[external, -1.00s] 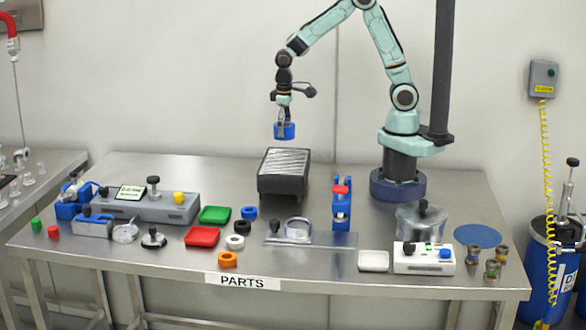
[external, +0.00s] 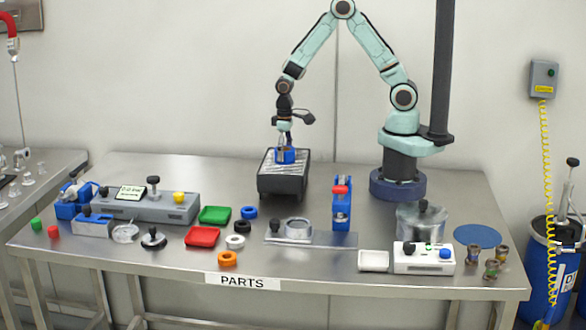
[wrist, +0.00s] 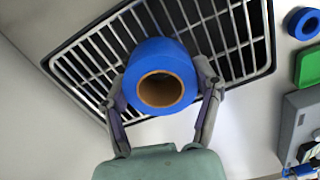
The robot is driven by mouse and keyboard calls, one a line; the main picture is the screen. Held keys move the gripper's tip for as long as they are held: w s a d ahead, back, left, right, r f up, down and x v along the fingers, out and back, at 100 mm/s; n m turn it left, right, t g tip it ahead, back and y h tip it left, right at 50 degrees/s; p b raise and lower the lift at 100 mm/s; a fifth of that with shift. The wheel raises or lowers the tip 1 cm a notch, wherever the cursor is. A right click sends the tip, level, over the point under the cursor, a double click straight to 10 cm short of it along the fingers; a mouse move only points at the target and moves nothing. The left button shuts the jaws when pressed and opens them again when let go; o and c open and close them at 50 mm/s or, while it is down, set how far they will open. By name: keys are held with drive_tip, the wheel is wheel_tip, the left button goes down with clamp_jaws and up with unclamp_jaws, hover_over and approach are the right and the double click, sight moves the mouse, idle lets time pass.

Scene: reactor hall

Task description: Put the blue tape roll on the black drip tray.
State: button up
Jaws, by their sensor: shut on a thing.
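The blue tape roll (wrist: 160,72) with its brown core is between the fingers of my gripper (wrist: 162,100), which is shut on it. In the external view the roll (external: 286,156) is at the top of the black drip tray (external: 283,187), over its slatted metal grate. In the wrist view the drip tray (wrist: 268,30) lies behind the roll, its grate bars showing around it. I cannot tell whether the roll touches the grate. My gripper (external: 285,148) points straight down from above.
A second, smaller blue ring (external: 249,212) lies on the table by black, white and orange rings. A green tray (external: 215,214) and a red tray (external: 203,237) are to the left. A blue clamp-like fixture (external: 342,203) stands to the right.

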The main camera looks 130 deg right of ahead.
sight(284, 148)
drive_tip(key=o, duration=1.2)
drive_tip(key=shift+c, duration=0.2)
wheel_tip(284, 148, up, 11)
drive_tip(key=s+a+r+n, duration=0.1)
drive_tip(key=a+r+n, duration=0.4)
drive_tip(key=a, duration=0.7)
drive_tip(key=s+a+n, duration=0.7)
drive_tip(key=s+a, duration=0.3)
drive_tip(key=a, duration=0.2)
drive_tip(key=shift+s+r+y, duration=0.2)
drive_tip(key=shift+s+y, duration=0.1)
drive_tip(key=shift+y, duration=0.1)
